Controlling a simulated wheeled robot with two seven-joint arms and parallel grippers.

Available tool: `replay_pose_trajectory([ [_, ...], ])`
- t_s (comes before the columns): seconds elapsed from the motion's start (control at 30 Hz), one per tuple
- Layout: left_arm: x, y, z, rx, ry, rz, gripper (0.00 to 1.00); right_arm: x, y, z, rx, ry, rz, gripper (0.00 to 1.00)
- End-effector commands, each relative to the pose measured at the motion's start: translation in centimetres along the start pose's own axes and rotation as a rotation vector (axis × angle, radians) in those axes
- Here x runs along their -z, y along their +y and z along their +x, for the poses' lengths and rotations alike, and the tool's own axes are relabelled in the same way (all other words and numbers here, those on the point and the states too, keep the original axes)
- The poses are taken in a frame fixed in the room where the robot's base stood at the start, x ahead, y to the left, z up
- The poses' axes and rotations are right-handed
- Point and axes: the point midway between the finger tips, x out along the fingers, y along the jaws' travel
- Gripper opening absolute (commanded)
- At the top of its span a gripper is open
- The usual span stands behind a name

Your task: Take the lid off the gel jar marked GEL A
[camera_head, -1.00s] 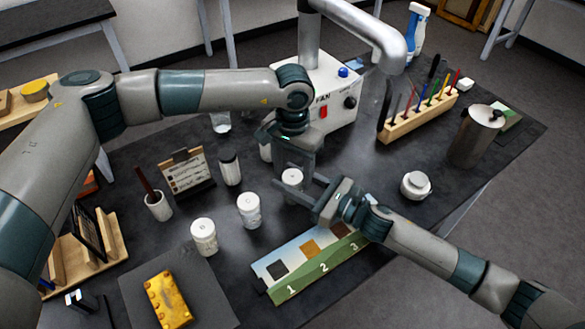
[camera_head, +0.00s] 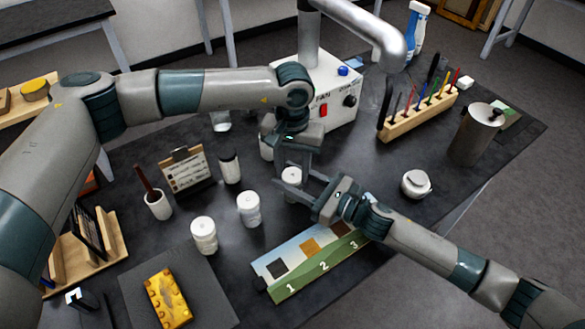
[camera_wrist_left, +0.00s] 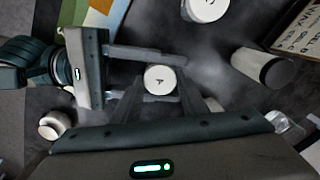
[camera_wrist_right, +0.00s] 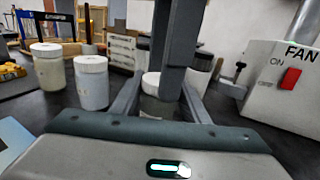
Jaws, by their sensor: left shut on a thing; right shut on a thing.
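The jar marked A (camera_head: 291,175) is white and stands upright on the dark table, partly hidden by my grippers. Its white lid (camera_wrist_left: 160,79) shows the letter A in the left wrist view. My left gripper (camera_head: 292,166) points down from above and is shut on the lid. My right gripper (camera_head: 297,186) reaches in level from the right and is shut on the jar body, which shows between its fingers in the right wrist view (camera_wrist_right: 154,105). I cannot tell whether the lid has loosened from the jar.
Two white lidded jars (camera_head: 249,210) (camera_head: 204,236) stand left of the grippers. A numbered colour strip (camera_head: 325,265) lies in front. The fan box (camera_head: 335,90) is close behind. Another white container (camera_head: 415,184) and a metal canister (camera_head: 475,135) stand right.

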Motion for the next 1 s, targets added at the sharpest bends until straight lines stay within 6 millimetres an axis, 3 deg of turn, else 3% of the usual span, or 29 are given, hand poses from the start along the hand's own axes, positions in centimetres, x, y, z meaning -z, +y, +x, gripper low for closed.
replay_pose_trajectory([
  [0.03,0.0,0.0,0.0,0.000,0.000,0.000,0.12,0.0,0.0,0.0,0.000,0.000,0.000,0.00],
  [0.07,0.0,0.0,0.0,0.000,0.000,0.001,0.44,0.0,0.0,0.0,0.000,0.000,0.000,0.00],
  [0.13,0.0,0.0,0.0,0.000,0.000,0.001,0.58,0.0,0.0,0.0,0.000,0.000,0.000,0.00],
  [0.5,0.0,0.0,-0.3,0.001,0.001,0.002,0.58,0.0,0.0,0.0,0.000,0.000,0.000,0.00],
  [1.0,0.0,0.0,-4.5,0.001,-0.001,0.002,0.58,0.0,0.0,0.0,0.000,0.000,0.000,0.00],
])
